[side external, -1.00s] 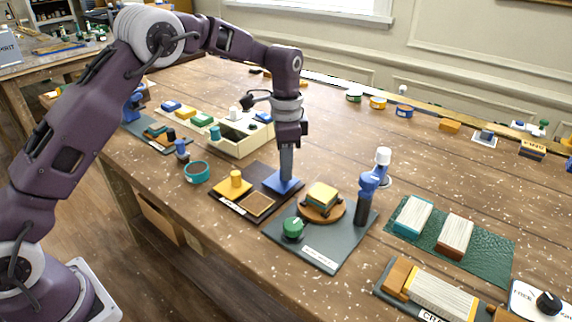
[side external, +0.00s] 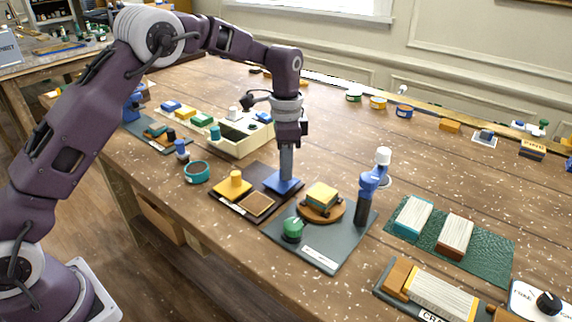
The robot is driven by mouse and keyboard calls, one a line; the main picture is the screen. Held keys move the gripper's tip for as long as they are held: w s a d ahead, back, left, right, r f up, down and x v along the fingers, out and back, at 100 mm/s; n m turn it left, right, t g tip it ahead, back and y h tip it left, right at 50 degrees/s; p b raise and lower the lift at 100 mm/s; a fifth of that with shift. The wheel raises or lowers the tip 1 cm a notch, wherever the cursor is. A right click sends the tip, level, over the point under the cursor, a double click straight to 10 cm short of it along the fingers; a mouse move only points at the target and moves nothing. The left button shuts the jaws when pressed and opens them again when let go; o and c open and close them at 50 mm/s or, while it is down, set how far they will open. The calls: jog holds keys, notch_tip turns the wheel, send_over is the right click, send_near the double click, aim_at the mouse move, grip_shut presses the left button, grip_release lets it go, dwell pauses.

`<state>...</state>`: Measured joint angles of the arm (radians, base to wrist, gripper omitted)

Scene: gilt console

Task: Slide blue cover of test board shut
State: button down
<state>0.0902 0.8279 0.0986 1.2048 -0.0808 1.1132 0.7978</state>
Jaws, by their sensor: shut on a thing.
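The test board (side external: 232,202) is a dark board lying flat near the middle of the table. On it are a yellow cover with a knob (side external: 234,183), an uncovered tan recess (side external: 257,203) at the front, and the blue cover (side external: 284,184) at the right. My gripper (side external: 286,173) points straight down over the blue cover and is shut on it, most likely on its knob. The fingertips hide that knob. Whatever lies under the blue cover is hidden.
A grey board with a green knob (side external: 293,229), a round wooden turntable (side external: 322,207) and a blue upright clamp (side external: 366,190) stands close on the right. A teal ring (side external: 197,172) lies to the left. A cream divided tray (side external: 240,140) is behind.

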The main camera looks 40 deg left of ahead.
jog(key=s, duration=0.9)
jog(key=c, duration=1.3)
grip_release()
jog(key=shift+o, duration=0.2)
notch_tip(320, 180, up, 7)
jog(key=shift+r, duration=0.1)
